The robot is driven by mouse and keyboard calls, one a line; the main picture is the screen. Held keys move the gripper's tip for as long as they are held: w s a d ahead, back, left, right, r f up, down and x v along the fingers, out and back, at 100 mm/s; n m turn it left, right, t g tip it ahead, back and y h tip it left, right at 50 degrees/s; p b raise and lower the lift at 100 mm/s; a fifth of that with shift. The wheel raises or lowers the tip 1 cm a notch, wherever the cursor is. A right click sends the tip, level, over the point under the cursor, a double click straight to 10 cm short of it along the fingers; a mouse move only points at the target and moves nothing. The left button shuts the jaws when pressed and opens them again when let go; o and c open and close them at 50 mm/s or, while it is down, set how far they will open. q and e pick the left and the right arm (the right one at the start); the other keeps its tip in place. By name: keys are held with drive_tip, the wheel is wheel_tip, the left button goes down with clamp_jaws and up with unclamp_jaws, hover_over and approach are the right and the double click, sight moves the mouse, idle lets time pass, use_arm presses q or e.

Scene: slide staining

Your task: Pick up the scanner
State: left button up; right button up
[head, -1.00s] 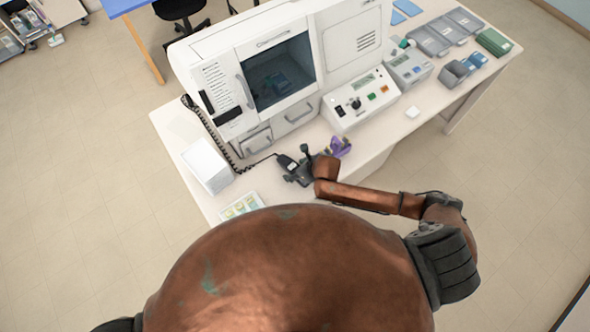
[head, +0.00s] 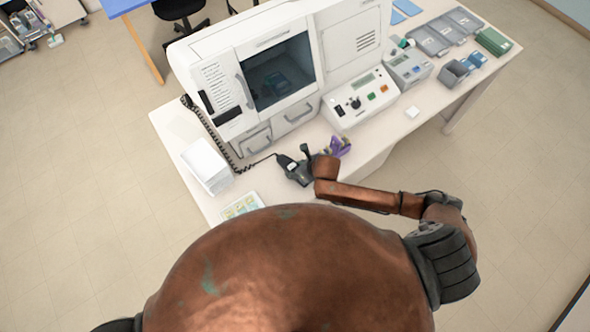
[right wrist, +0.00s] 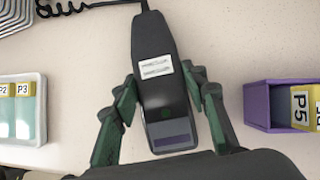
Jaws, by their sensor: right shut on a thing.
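I cannot tell whether the scanner touches the bench top. My left gripper is not in view.
A purple holder (right wrist: 257,105) with yellow-labelled items stands right of the scanner. A tray of labelled slides (right wrist: 40,110) lies to its left. A white staining machine (head: 270,75) stands behind, with a control box (head: 360,100) beside it. A white stack (head: 205,165) stands at the left.

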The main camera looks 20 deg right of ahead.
drive_tip(key=shift+r, duration=0.1)
wheel_tip(320, 180, up, 28)
drive_tip(key=b, duration=0.4)
drive_tip(key=w+d+f+p, duration=0.1)
drive_tip(key=w+d+f, duration=0.2)
drive_tip(key=d, duration=0.4)
drive_tip(key=w+d+f+p, duration=0.1)
drive_tip(key=w+d+f, duration=0.2)
drive_tip(key=d+f, duration=0.2)
drive_tip(key=w+d+f+p, duration=0.1)
drive_tip(key=w+d+f, duration=0.2)
drive_tip(key=d, duration=0.5)
drive_tip(key=shift+w+d+f+p, duration=0.15)
drive_tip(key=shift+d+f+p, duration=0.2)
drive_tip(key=shift+f, duration=0.5)
drive_tip(key=shift+r, duration=0.1)
wheel_tip(320, 180, up, 3)
drive_tip(key=p, duration=0.3)
